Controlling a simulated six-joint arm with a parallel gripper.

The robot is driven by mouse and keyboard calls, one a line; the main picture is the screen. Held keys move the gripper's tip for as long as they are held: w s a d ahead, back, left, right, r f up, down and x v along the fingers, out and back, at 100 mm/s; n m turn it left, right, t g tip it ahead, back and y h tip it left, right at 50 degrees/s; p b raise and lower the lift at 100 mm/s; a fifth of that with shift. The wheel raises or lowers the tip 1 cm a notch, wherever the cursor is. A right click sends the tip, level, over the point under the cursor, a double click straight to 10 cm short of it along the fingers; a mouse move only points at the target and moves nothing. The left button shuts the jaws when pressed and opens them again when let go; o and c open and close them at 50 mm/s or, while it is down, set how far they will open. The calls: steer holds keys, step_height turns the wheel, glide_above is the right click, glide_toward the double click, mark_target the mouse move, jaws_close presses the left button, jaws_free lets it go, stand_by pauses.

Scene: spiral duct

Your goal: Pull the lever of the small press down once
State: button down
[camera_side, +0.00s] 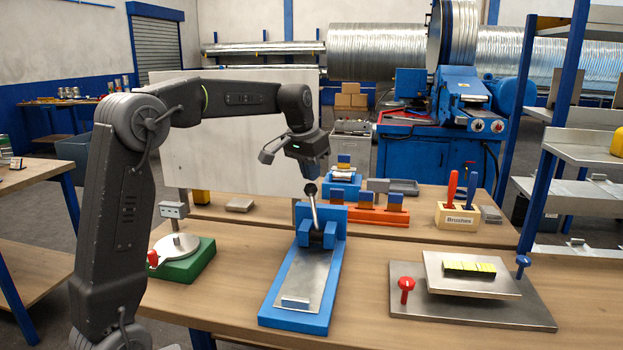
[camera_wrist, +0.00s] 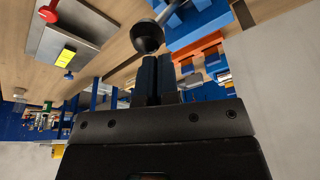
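The small press (camera_side: 265,316) has a blue base with a metal plate and a blue upright block at its back. Its lever (camera_side: 314,212) is a thin metal rod standing nearly upright, with a dark ball knob (camera_side: 310,188) on top. My gripper (camera_side: 312,178) points down just above the knob in the side view. In the wrist view the fingers (camera_wrist: 156,62) lie side by side with no clear gap, and the knob (camera_wrist: 147,37) is just beyond their tips. I cannot tell whether they touch it. Nothing is held between the fingers.
Left of the press is a green-based device (camera_side: 190,265) with a round plate. To the right is a metal plate stand (camera_side: 470,310) with red and blue knobs. Bare table lies on both sides of the press.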

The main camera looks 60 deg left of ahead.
mark_target(309, 191)
steer(key=shift+f, duration=0.9)
steer(key=shift+s+d+f, duration=0.3)
steer(key=shift+s+d, duration=0.1)
steer(key=shift+s, duration=0.05)
steer(key=shift+d, duration=0.1)
steer(key=shift+s+d+f, duration=0.35)
steer(key=shift+s+f, duration=0.05)
steer(key=shift+s, duration=0.05)
steer(key=shift+w+f, duration=0.1)
steer(key=shift+s+d, duration=0.25)
steer(key=shift+d, duration=0.05)
steer(key=shift+s+d, duration=0.7)
